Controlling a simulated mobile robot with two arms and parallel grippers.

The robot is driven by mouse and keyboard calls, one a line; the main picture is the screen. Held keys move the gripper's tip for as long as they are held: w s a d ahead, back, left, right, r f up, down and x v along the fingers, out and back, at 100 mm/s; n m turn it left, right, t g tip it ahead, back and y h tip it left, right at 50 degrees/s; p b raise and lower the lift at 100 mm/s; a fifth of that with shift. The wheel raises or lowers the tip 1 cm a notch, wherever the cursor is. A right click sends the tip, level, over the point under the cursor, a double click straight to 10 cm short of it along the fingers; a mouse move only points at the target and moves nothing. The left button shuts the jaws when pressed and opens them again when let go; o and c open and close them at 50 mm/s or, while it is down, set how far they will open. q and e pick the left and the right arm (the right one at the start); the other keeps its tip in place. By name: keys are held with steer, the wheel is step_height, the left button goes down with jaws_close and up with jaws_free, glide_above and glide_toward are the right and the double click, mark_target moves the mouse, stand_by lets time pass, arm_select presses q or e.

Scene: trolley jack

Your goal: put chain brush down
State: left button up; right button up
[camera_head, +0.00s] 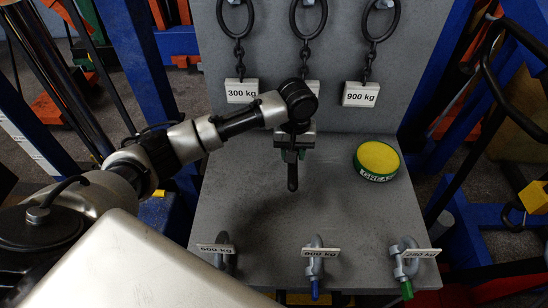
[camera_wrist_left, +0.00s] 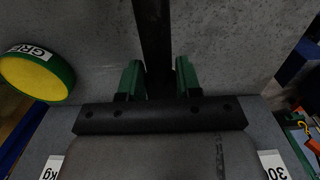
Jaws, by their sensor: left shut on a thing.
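The chain brush (camera_head: 292,178) is a dark, narrow piece pointing down from my left gripper (camera_head: 291,154), over the middle of the grey work surface (camera_head: 235,195). The left gripper is shut on it. In the left wrist view the brush (camera_wrist_left: 154,38) runs as a dark bar between the green fingers of the gripper (camera_wrist_left: 159,80). I cannot tell whether the brush touches the surface. Its upper part is hidden by the gripper. My right gripper is not in view.
A yellow-topped green grease tin (camera_head: 378,158) stands right of the brush. Labelled shackles (camera_head: 222,250), (camera_head: 315,262), (camera_head: 405,258) line the front edge. Chains with weight labels (camera_head: 241,92), (camera_head: 359,94) hang on the back panel; the middle label is mostly hidden. The surface's left part is clear.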

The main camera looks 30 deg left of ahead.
arm_select(q)
steer(key=a+f, duration=0.2)
steer(key=a, duration=0.1)
steer(key=a+f, duration=0.1)
steer(key=a, duration=0.1)
steer(key=shift+w+p, duration=0.3)
steer(key=shift+w, duration=0.1)
steer(key=shift+w+a+f, duration=0.15)
steer(key=shift+a+f, duration=0.25)
steer(key=shift+a, duration=0.05)
step_height(320, 180, down, 2)
steer(key=shift+f+p, duration=0.25)
steer(key=shift+p, duration=0.8)
steer(key=shift+f, duration=0.45)
steer(key=o, duration=0.8)
